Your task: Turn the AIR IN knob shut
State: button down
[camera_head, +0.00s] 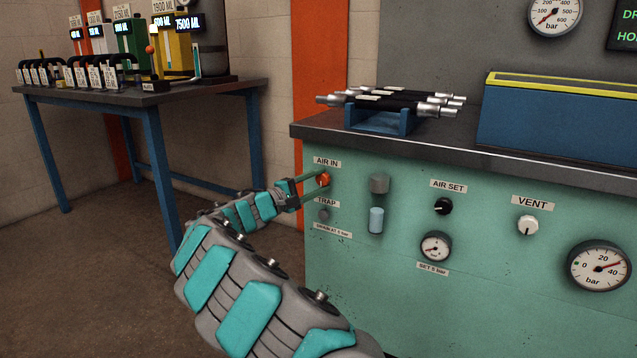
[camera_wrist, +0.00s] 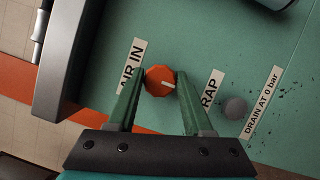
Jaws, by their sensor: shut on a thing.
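The AIR IN knob (camera_head: 324,180) is a small orange-red knob on the green panel, just under the AIR IN label (camera_head: 327,162). In the wrist view the knob (camera_wrist: 160,81) sits between the green fingers of my gripper (camera_wrist: 158,88), which is shut on it.
The TRAP drain knob (camera_head: 323,214), small and grey, is just below. A grey-and-blue filter bowl (camera_head: 376,220), the AIR SET knob (camera_head: 443,206), the VENT knob (camera_head: 528,225) and gauges are to the right.

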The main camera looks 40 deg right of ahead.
jog(key=shift+c, duration=1.5)
grip_release()
jog(key=shift+a, duration=0.1)
jog(key=a, duration=0.7)
jog(key=shift+a+f, duration=0.35)
jog(key=shift+f, duration=0.1)
